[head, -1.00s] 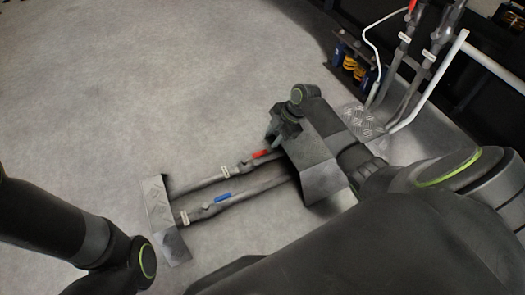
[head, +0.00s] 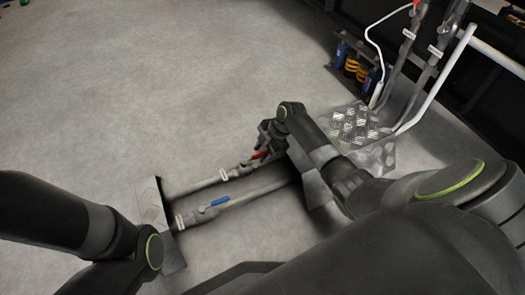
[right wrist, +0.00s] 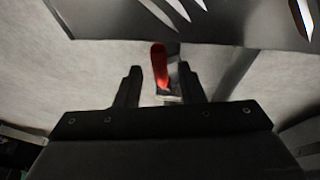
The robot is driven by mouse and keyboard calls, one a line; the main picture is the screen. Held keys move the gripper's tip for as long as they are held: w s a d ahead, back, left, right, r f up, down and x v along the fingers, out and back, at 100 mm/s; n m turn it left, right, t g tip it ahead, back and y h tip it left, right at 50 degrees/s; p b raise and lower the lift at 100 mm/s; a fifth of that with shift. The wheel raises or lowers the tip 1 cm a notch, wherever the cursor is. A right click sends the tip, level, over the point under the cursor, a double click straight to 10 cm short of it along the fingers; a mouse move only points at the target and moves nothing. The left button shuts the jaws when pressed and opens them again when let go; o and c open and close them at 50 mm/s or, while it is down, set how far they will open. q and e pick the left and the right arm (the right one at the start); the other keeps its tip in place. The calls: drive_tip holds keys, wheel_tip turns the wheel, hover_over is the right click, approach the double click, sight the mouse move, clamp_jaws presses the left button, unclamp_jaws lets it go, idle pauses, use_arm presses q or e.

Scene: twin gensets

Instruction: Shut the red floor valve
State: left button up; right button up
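The red floor valve's lever (head: 258,155) shows in the head view on the upper of two low floor pipes, partly covered by my right gripper (head: 265,144). In the right wrist view the red lever (right wrist: 159,64) stands between the two spread fingers of my right gripper (right wrist: 159,78). The fingers are open, with gaps on both sides of the lever. A metal valve body (right wrist: 170,92) shows just below it, partly hidden by the gripper. My left arm comes in at the left of the head view, but its gripper is out of sight.
A blue lever (head: 220,201) sits on the neighbouring parallel pipe. A bent metal plate (head: 150,200) covers the pipes' left end. Checker plate (head: 352,122), upright pipes (head: 404,50) and a white rail (head: 440,75) stand at right. The floor at upper left is clear.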

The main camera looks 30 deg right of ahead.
clamp_jaws()
